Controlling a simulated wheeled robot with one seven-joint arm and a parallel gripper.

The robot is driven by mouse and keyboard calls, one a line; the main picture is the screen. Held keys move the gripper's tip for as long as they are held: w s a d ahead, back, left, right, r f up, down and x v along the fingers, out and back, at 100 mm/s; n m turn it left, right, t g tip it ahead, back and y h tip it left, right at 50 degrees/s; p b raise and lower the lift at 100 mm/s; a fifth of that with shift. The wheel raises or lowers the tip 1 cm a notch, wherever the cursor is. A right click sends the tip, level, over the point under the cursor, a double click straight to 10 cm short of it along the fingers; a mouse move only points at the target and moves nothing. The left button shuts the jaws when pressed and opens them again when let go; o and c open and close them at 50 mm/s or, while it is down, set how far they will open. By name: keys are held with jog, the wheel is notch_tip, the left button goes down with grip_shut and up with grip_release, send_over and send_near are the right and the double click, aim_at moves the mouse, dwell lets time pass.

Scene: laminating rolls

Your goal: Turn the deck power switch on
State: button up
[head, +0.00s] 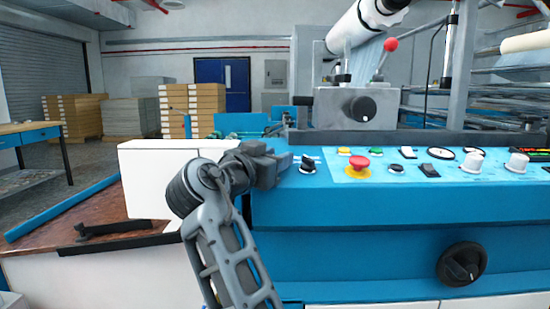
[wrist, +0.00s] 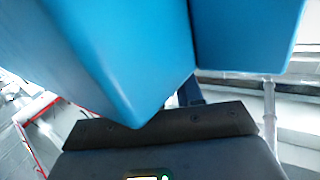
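A blue machine deck (head: 330,205) carries a row of controls at the right in the head view. Near its left end is a black switch knob (head: 308,163); a black rocker switch (head: 430,171) sits further right. I cannot tell which is the deck power switch, and labels are too small to read. My gripper (head: 270,166) is at the deck's left end, just left of the black knob and apparently apart from it. Its fingers are not clear. The wrist view shows blue machine surfaces (wrist: 130,60) close up, and no switch.
A red mushroom button (head: 358,163) on a yellow base stands between the two black switches. Small yellow and green buttons, white knobs (head: 517,162) and a large black dial (head: 462,264) are nearby. A white block-like panel (head: 150,180) stands left of my gripper. A roller assembly rises behind the deck.

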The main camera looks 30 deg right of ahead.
jog(key=v, duration=0.7)
jog(key=shift+s+a+p, duration=0.2)
jog(key=shift+a+p, duration=0.15)
